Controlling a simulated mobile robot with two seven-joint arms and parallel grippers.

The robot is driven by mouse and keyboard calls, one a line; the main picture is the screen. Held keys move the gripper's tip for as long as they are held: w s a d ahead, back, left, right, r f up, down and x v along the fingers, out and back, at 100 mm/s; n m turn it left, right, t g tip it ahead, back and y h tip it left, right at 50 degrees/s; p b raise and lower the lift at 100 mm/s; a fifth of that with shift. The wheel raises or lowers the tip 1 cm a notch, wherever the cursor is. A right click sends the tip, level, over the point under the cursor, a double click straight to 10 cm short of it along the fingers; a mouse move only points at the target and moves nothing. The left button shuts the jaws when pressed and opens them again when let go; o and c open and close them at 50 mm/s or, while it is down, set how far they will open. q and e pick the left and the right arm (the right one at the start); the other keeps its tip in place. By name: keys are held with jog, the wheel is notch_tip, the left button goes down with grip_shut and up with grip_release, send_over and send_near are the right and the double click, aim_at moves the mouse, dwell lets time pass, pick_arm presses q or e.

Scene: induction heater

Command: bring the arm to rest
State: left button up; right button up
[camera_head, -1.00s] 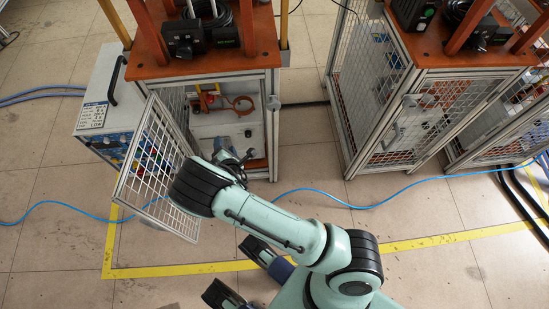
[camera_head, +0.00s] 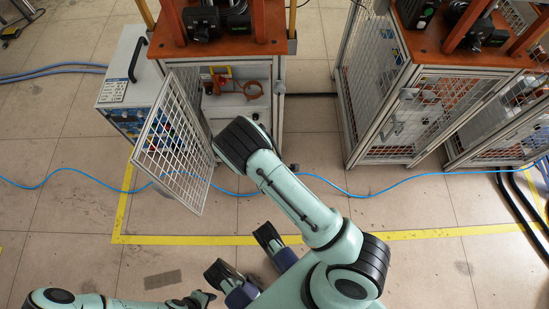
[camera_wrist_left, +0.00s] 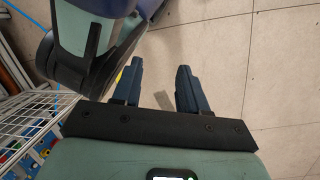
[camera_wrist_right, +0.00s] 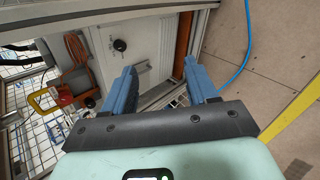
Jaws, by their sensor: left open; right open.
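My right arm (camera_head: 300,205) reaches up from the lower right to the front of the open heater cabinet (camera_head: 277,110). Its gripper is hidden in the head view. In the right wrist view the right gripper (camera_wrist_right: 159,68) is open and empty. It faces a white box (camera_wrist_right: 118,27) with a black knob inside the cabinet. My left arm (camera_head: 75,300) shows at the bottom left of the head view. In the left wrist view the left gripper (camera_wrist_left: 160,66) is open and empty above the tiled floor, beside one of my own arm links.
The mesh door (camera_head: 173,145) stands swung open to the left of the cabinet. Orange coiled cable (camera_wrist_right: 76,47) lies inside. A blue cable (camera_head: 340,190) crosses the floor, with yellow floor tape (camera_head: 190,240) nearer me. A second caged cabinet (camera_head: 400,120) stands to the right.

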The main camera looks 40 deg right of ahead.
pick_arm(q)
jog(key=shift+r, duration=0.1)
pick_arm(e)
jog(key=shift+s, duration=0.3)
jog(key=s+a+r+m+g+y+p, duration=0.1)
jog(key=s+a+m+g+y+p, duration=0.2)
jog(key=s, duration=0.4)
jog(key=s+a+r+m+g+y+p, duration=0.1)
jog(key=s+a+m+g+p, duration=0.1)
jog(key=s+m+p, duration=0.4)
jog(key=s+a+r+m+g+y+p, duration=0.3)
jog(key=s+a+r+m+y+p, duration=0.2)
jog(key=s+a+r, duration=0.4)
jog(key=a+m+p, duration=0.1)
jog(key=m, duration=0.1)
jog(key=shift+a+m+p, duration=0.3)
jog(key=shift+a+m, duration=0.05)
jog(key=shift+m, duration=0.05)
jog(key=shift+s, duration=0.1)
jog(key=c, duration=0.3)
pick_arm(q)
jog(key=w+d+r+m, duration=0.1)
jog(key=d+r, duration=0.2)
jog(key=r, duration=0.6)
jog(key=w+d+r+m+h, duration=0.1)
jog(key=d+r, duration=0.3)
jog(key=r, duration=0.5)
jog(key=shift+w, duration=0.3)
pick_arm(e)
jog(key=shift+s, duration=0.1)
